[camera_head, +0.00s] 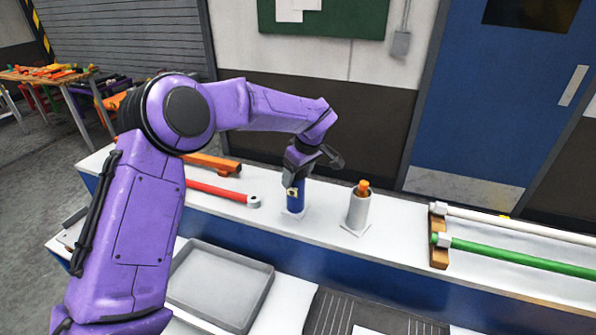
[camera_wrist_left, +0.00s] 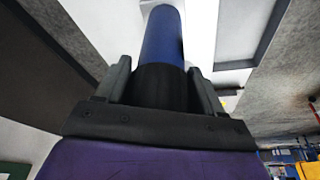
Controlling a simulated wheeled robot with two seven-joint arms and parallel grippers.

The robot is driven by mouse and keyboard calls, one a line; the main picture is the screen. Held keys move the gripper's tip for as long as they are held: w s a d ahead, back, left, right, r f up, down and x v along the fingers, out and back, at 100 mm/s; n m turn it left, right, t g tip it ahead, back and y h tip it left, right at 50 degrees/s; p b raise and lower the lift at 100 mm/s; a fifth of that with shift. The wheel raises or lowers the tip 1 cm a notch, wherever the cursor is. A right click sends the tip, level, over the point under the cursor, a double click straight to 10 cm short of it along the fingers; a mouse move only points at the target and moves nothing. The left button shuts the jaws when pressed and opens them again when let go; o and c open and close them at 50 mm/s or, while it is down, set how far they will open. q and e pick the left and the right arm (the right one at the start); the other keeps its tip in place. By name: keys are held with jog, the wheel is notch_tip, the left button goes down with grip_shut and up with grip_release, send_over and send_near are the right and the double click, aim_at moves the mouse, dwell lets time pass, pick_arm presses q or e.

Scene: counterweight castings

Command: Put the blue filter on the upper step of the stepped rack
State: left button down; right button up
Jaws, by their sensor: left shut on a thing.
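The blue filter (camera_head: 296,198) is a dark blue upright cylinder with a black upper part. It is at the white upper step (camera_head: 320,225) of the stepped rack, over a pale square patch; whether its base touches is hard to tell. My left gripper (camera_head: 294,178) is above it, pointing down, with its fingers closed around the filter's top. In the left wrist view the blue filter (camera_wrist_left: 163,40) sits between the two fingers of the left gripper (camera_wrist_left: 162,85). My right gripper is in neither view.
A grey cylinder with an orange top (camera_head: 357,211) stands just right of the filter. A red bar (camera_head: 215,191) lies to the left. White and green rods (camera_head: 520,259) rest on a wooden holder (camera_head: 439,250) at right. A grey tray (camera_head: 218,287) sits on the lower step.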

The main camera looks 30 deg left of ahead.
pick_arm(q)
jog(key=shift+c, duration=0.5)
grip_release()
jog(key=shift+s, duration=0.1)
jog(key=b+v, duration=0.1)
jog(key=v, duration=1.1)
jog(key=shift+d, duration=0.1)
